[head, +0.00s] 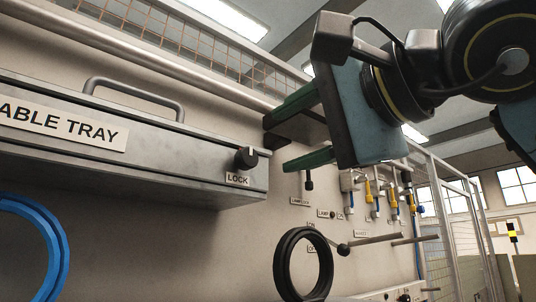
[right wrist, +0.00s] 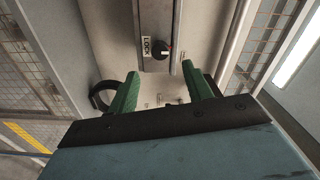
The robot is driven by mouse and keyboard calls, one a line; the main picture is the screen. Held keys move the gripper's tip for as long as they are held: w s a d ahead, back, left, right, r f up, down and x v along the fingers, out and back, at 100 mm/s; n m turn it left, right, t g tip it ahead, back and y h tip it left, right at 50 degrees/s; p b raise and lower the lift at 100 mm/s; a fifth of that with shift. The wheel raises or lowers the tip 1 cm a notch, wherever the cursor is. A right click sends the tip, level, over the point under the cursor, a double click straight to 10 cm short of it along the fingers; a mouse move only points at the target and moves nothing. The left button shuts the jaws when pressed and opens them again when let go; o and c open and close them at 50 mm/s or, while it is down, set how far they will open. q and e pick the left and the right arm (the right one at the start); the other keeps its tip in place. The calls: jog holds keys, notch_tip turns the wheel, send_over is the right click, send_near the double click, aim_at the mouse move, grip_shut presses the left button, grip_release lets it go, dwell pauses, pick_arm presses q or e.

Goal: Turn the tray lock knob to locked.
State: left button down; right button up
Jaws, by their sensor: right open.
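The tray lock knob (head: 246,157) is a small black knob with a white pointer mark, at the right end of the grey cable tray (head: 200,170). A "LOCK" label (head: 237,180) sits just below it. In the right wrist view the knob (right wrist: 161,49) lies beyond the fingertips, roughly between the two green fingers. My right gripper (head: 285,140) is open and empty, to the right of the knob and apart from it. It also shows in the right wrist view (right wrist: 160,80). My left gripper is not in view.
A metal handle (head: 135,92) stands on top of the tray. A blue hose loop (head: 50,240) hangs at left and a black ring (head: 300,262) below. Valves with yellow handles (head: 368,190) and metal pegs (head: 375,240) stick out from the wall at right.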

jog(key=v, duration=0.5)
jog(key=shift+s+d+b, duration=0.2)
jog(key=shift+s+b, duration=0.1)
jog(key=shift+s, duration=0.05)
